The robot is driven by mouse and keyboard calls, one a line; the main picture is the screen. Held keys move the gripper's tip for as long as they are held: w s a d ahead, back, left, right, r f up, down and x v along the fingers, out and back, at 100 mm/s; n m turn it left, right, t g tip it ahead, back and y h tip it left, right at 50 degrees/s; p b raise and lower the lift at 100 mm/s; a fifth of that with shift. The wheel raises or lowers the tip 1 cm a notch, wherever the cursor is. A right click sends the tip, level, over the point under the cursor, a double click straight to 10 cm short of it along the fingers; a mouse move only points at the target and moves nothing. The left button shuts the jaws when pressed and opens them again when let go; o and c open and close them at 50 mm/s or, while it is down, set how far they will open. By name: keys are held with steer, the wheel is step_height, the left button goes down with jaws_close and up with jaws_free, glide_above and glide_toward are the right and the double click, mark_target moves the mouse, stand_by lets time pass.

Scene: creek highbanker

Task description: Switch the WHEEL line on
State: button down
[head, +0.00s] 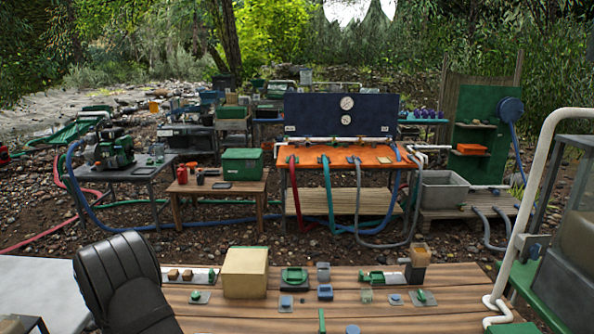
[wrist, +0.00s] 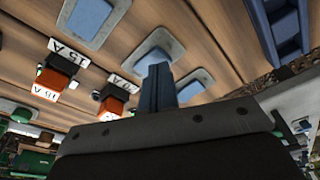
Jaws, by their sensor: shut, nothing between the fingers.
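I can read no WHEEL label in either view, so I cannot tell which part belongs to that line. The wooden bench (head: 215,315) in front of me carries several small plates with blue or green parts, including a blue block (head: 325,292). In the wrist view my gripper (wrist: 158,82) is shut and empty, its blue-grey fingers close together. Behind the fingertips is a grey plate with a blue pad (wrist: 148,51); I cannot tell whether they touch. Two orange-and-black parts marked 15 A, a left one (wrist: 55,80) and a right one (wrist: 113,98), lie left of the fingers.
A tan box (head: 244,272) and a small upright brown-and-grey part (head: 418,262) stand on the bench. A white pipe (head: 527,200) rises at the right edge. Beyond is an orange-topped table (head: 340,156) with hoses and a dark gauge panel (head: 310,108).

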steer(key=shift+f, duration=0.6)
steer(key=shift+r, duration=3.5)
step_height(320, 180, down, 7)
steer(key=shift+f, duration=0.1)
